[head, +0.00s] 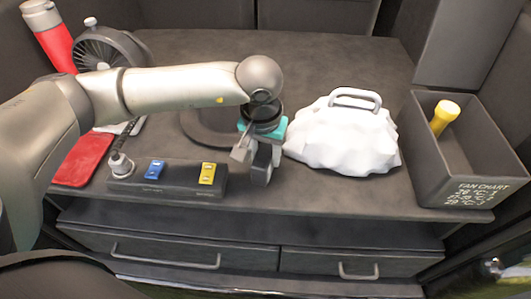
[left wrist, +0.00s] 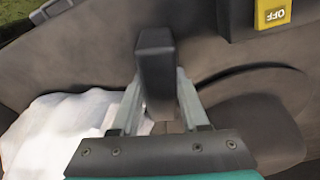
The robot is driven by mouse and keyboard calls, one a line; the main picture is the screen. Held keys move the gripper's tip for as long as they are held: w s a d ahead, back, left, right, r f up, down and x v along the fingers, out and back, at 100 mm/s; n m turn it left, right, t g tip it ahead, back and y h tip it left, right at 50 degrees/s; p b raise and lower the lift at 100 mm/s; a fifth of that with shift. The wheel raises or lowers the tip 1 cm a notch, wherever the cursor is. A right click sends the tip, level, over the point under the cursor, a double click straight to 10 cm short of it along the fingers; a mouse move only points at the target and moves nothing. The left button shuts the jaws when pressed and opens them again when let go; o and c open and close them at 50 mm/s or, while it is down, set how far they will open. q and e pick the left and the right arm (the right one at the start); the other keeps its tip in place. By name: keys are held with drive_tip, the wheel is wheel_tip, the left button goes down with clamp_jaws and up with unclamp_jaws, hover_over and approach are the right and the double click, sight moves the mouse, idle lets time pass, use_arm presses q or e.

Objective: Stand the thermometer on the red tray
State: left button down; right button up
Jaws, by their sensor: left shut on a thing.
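My left gripper (head: 252,157) is shut on a dark grey, block-like thing, which I take to be the thermometer (head: 262,166). It is held at the front of the table, between the switch panel and the white lumpy thing. In the left wrist view the thermometer (left wrist: 155,65) stands out between the fingers (left wrist: 157,100); no scale or display shows on it. The red tray (head: 84,160) lies flat on the table at the left, partly hidden by my left arm. No thermometer stands on its visible part. My right gripper is not in view.
The panel (head: 185,181) has a blue switch, a yellow switch and a knob. A fan (head: 108,48) and a red-and-white cylinder (head: 50,38) stand at the back left. The white lumpy thing (head: 340,135) has a grey handle. A grey bin (head: 440,170) holds a yellow-topped thing.

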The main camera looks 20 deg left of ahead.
use_arm(q)
drive_tip(key=shift+c, duration=2.1)
unclamp_jaws()
